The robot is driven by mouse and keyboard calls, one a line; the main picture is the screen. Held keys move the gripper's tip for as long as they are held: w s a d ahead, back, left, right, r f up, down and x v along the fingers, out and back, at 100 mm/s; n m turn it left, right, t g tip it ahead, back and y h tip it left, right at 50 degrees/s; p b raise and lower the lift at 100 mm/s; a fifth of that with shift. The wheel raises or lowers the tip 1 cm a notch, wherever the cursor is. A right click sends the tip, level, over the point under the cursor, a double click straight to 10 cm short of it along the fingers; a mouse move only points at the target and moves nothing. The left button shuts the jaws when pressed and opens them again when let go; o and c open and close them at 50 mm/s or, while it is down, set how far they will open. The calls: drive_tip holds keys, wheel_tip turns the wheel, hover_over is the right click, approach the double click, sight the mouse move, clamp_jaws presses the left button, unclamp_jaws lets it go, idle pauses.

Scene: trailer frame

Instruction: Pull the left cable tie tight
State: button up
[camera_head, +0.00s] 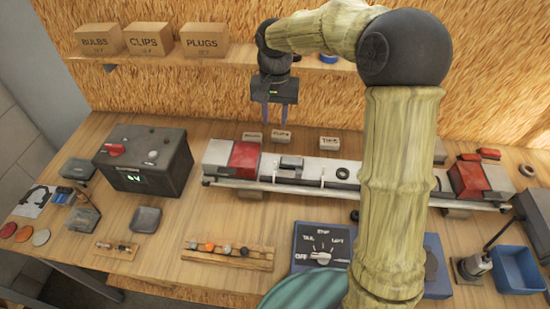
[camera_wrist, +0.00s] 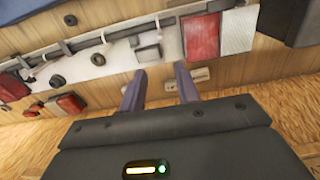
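The white trailer frame bar (camera_head: 315,168) lies across the bench, with a red and white lamp (camera_head: 244,155) at its left end and another (camera_head: 468,178) at its right end. A dark cable (camera_wrist: 122,33) runs along the bar. A small pale upright strip (camera_head: 322,178) crosses the front of the bar; I cannot tell if it is the left cable tie. My gripper (camera_head: 275,115) is open and empty, above and behind the bar's left half, fingers pointing down. In the wrist view its fingers (camera_wrist: 160,78) are apart, with nothing between them.
Small labelled blocks (camera_head: 329,143) sit behind the bar. A dark battery box (camera_head: 145,158) stands left, a blue switch box (camera_head: 320,245) in front and a blue bin (camera_head: 517,268) at right. A shelf behind holds cardboard boxes (camera_head: 150,39). My arm hides part of the bar's right half.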

sight(275, 162)
wheel_tip(275, 162, down, 17)
drive_tip(key=p, duration=0.3)
idle(0.3)
drive_tip(key=shift+c, duration=0.4)
clamp_jaws()
